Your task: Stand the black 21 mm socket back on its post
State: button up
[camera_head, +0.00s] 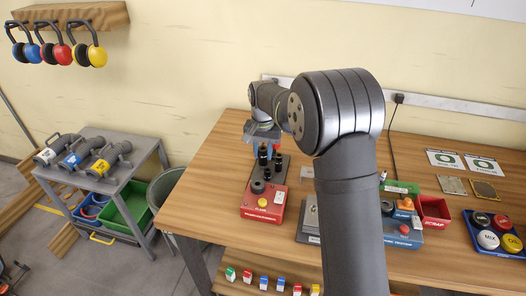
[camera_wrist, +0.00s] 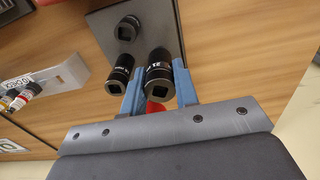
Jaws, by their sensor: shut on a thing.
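The black 21 mm socket (camera_wrist: 159,75), with white "21" lettering on its side, is between the two blue fingers of my gripper (camera_wrist: 158,88) in the wrist view. My gripper is shut on it; its square drive hole faces the camera. In the head view my gripper (camera_head: 264,143) is over the far part of the dark rack plate (camera_head: 252,178). A second black socket (camera_wrist: 120,75) stands just outside the left finger, and another (camera_wrist: 128,28) stands farther up the plate. I cannot tell which post is empty, nor whether the held socket touches one.
A red box with a yellow button (camera_head: 264,204) is at the rack's near end. A white holder (camera_wrist: 45,85) with small coloured items is left in the wrist view. The red scrap bin (camera_head: 432,211) and blue tray (camera_head: 494,236) are to the right. Wooden tabletop left of the rack is clear.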

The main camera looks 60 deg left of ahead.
jog(key=shift+f, duration=0.25)
jog(key=shift+f, duration=0.75)
jog(key=o, duration=1)
jog(key=shift+o, duration=0.2)
jog(key=shift+r, duration=3.5)
